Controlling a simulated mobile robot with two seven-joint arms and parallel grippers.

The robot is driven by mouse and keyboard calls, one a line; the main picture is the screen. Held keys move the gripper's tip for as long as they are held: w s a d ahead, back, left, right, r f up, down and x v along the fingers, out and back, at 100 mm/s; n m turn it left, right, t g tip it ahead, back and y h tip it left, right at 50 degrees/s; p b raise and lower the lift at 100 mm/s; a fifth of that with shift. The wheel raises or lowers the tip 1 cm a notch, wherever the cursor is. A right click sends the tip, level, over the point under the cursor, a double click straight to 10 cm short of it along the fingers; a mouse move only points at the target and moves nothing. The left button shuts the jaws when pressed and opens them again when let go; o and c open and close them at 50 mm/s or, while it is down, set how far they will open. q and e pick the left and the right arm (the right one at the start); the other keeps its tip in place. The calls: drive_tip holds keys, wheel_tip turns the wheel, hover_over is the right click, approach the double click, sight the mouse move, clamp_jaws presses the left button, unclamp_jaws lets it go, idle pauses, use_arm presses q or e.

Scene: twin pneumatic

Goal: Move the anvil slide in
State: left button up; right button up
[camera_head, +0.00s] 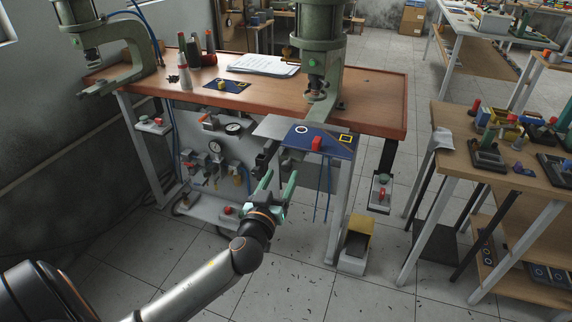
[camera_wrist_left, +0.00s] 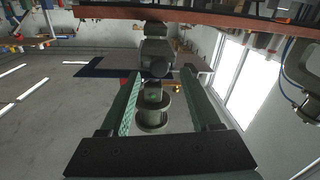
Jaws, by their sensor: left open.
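The anvil slide shows in the head view as a grey plate (camera_head: 270,127) sticking out past the bench's front edge under the right press. A dark handle-like part (camera_head: 264,158) hangs at its front. In the left wrist view a dark rounded end (camera_wrist_left: 160,69), perhaps this handle, shows between the fingertips. My left gripper (camera_head: 279,181) is open and empty, just in front of and below the slide. Its fingers also show in the left wrist view (camera_wrist_left: 161,75); contact cannot be told. My right gripper is not in view.
The green press (camera_head: 318,45) stands above the wooden bench (camera_head: 377,88). Gauges and valves (camera_head: 215,147) sit below. A yellow-topped pedal (camera_head: 359,232) stands on the floor. A second bench (camera_head: 455,125) is at right.

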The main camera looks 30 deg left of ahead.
sight(285, 169)
use_arm(q)
drive_tip(key=shift+x, duration=2.3)
clamp_jaws()
